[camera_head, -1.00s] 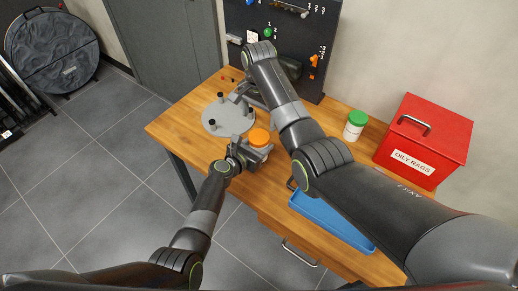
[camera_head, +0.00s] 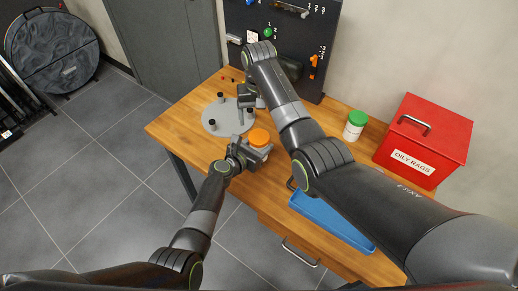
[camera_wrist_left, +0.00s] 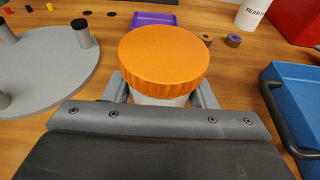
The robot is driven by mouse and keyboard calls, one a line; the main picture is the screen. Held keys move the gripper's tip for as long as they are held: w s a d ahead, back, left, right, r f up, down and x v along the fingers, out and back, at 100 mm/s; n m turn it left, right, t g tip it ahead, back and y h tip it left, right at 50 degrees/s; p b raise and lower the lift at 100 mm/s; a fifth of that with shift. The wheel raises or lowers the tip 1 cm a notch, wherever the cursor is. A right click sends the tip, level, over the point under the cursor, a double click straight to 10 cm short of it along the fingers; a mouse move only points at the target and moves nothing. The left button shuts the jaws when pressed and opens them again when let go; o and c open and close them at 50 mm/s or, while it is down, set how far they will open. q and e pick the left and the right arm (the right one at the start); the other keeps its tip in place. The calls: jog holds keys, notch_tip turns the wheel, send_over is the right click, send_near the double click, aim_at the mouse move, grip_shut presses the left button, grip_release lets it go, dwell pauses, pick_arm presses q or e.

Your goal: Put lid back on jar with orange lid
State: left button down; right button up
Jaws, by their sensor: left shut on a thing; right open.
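The jar with the orange lid (camera_head: 258,138) stands on the wooden table near its front edge. My left gripper (camera_head: 254,154) is shut around the jar's white body, below the lid. In the left wrist view the orange lid (camera_wrist_left: 164,56) sits on top of the white jar (camera_wrist_left: 160,100), which shows between the two fingers. The lid looks level; whether it is screwed tight cannot be told. My right gripper (camera_head: 246,97) is open and empty, above the grey round plate, behind and left of the jar.
The grey round plate (camera_head: 215,127) with black-topped posts lies left of the jar. A green-lidded jar (camera_head: 355,125), a red oily rags box (camera_head: 424,140) and a blue tray (camera_head: 330,222) are to the right. A purple tray (camera_wrist_left: 155,20) is behind the jar.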

aim_at(259, 137)
jog(key=n, duration=0.7)
jog(key=shift+n, duration=0.4)
jog(key=n, duration=1.9)
jog(key=shift+f, duration=0.1)
jog(key=shift+f, duration=3.9)
